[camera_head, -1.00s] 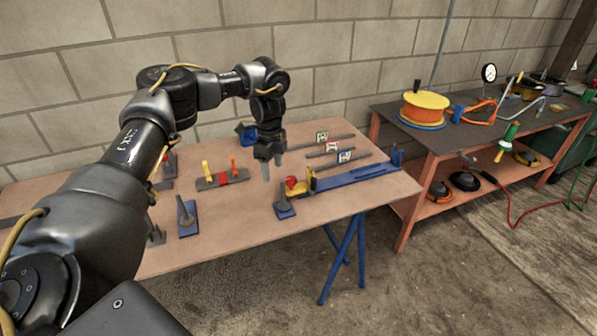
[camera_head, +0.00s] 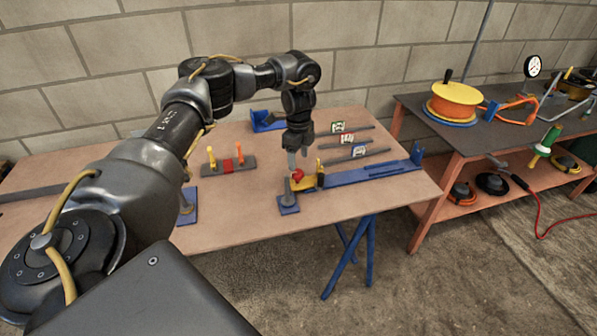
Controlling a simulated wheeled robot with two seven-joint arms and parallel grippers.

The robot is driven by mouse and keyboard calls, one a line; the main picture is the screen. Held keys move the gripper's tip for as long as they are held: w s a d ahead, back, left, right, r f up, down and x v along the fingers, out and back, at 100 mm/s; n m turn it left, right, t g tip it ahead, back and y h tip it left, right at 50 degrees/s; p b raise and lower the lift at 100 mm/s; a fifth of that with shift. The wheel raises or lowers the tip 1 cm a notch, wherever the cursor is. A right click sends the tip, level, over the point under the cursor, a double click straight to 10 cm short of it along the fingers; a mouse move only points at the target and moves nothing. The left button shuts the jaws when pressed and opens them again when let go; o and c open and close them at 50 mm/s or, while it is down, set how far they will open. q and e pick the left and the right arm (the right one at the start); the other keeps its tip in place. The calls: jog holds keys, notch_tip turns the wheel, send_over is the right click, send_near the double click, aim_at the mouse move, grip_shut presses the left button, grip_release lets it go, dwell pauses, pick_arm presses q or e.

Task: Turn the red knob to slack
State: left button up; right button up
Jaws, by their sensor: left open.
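The red knob (camera_head: 298,175) sits at the left end of a yellow block (camera_head: 306,184) on a blue rail (camera_head: 370,174), near the front right of the wooden table. My left gripper (camera_head: 298,163) points down just above the red knob, with its fingers open. Whether the fingertips touch the knob I cannot tell. My right gripper is not in view.
A grey bar with yellow and orange pegs (camera_head: 228,166) lies to the left. Thin rods with small picture tags (camera_head: 347,139) lie behind the rail. A blue bracket (camera_head: 266,121) stands at the back. A second bench with an orange reel (camera_head: 452,103) is at right.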

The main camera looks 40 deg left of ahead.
aim_at(298, 172)
pick_arm(q)
notch_tip(298, 172, down, 4)
jog(key=shift+s+a+f, duration=0.1)
jog(key=shift+s+a, duration=0.05)
jog(key=shift+f, duration=0.75)
jog(key=shift+c, duration=0.2)
jog(key=c, duration=0.9)
jog(key=shift+c, duration=0.2)
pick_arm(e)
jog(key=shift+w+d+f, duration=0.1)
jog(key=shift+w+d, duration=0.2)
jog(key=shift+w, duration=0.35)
